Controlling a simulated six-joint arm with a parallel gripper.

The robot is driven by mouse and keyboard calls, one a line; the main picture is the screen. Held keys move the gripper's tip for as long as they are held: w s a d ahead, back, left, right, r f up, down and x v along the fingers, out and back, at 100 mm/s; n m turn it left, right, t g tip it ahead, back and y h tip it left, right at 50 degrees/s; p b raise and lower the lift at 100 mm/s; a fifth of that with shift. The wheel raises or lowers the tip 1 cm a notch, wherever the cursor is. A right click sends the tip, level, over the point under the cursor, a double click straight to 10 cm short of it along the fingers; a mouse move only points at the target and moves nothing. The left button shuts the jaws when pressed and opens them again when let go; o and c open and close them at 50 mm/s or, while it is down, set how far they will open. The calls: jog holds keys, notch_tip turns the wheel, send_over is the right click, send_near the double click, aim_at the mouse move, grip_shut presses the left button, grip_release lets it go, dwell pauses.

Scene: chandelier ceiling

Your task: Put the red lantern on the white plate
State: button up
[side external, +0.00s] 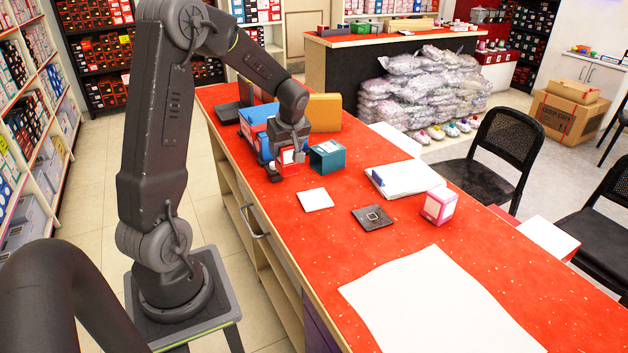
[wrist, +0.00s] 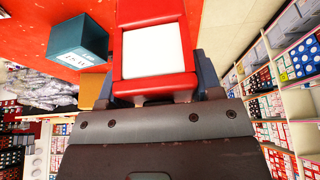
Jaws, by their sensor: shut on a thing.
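The red lantern (side external: 291,170), a small red box shape with a white panel, is between the fingers of my gripper (side external: 290,150) at the far part of the red counter. In the wrist view the lantern (wrist: 153,50) fills the top centre, with dark fingers of my gripper (wrist: 157,82) on both sides. The gripper is shut on it. I cannot tell whether the lantern's bottom touches the counter. The white plate (side external: 316,199), flat and square, lies on the counter to the lantern's lower right, apart from it.
A teal box (side external: 327,158) stands just right of the lantern; it also shows in the wrist view (wrist: 77,42). A blue object (side external: 256,137) is behind my gripper. A black square coaster (side external: 373,218), white stack (side external: 402,181) and pink box (side external: 439,207) lie right of the plate.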

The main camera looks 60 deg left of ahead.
jog(key=shift+w+d+f, duration=0.6)
jog(key=shift+w+f, duration=0.5)
jog(key=shift+f, duration=0.3)
jog(key=shift+w+d+f, duration=0.6)
jog(key=shift+w+f, duration=0.45)
jog(key=shift+f, duration=0.35)
jog(key=shift+w+d+f, duration=0.6)
jog(key=shift+w+f, duration=0.5)
jog(key=shift+f, duration=0.3)
jog(key=o, duration=1.2)
jog(key=shift+f, duration=0.15)
